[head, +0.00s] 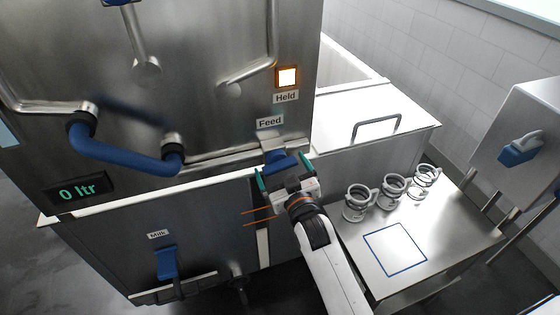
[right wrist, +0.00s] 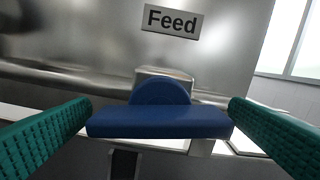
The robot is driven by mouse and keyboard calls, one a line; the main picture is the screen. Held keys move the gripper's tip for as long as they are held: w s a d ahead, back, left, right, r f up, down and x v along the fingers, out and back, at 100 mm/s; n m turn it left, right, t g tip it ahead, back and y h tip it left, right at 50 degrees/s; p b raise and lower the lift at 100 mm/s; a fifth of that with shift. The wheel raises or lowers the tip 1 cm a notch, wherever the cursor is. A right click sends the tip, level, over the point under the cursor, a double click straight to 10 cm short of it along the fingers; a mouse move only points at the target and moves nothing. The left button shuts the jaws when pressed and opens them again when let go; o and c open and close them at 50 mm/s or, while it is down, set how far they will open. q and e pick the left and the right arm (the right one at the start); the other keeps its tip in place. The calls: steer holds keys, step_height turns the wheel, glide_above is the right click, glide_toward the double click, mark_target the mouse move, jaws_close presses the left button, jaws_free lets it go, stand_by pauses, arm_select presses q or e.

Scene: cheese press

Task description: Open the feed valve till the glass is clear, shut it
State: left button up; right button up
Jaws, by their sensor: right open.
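The feed valve's blue handle (head: 281,161) sits below the "Feed" label (head: 269,122) on the steel press. The handle lies crosswise in the right wrist view (right wrist: 160,121), under the same label (right wrist: 172,20). The display (head: 78,192) reads "0 ltr". A lit white square (head: 287,76) with an orange frame shows above the "Held" label (head: 286,97). I cannot identify the glass for certain. My left gripper is out of view.
A blue "Milk" handle (head: 167,262) hangs on the lower cabinet. A large blue bar handle (head: 125,150) juts from the press front.

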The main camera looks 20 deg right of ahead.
steer(key=shift+w, duration=0.8)
steer(key=shift+c, duration=0.6)
steer(key=c, duration=0.8)
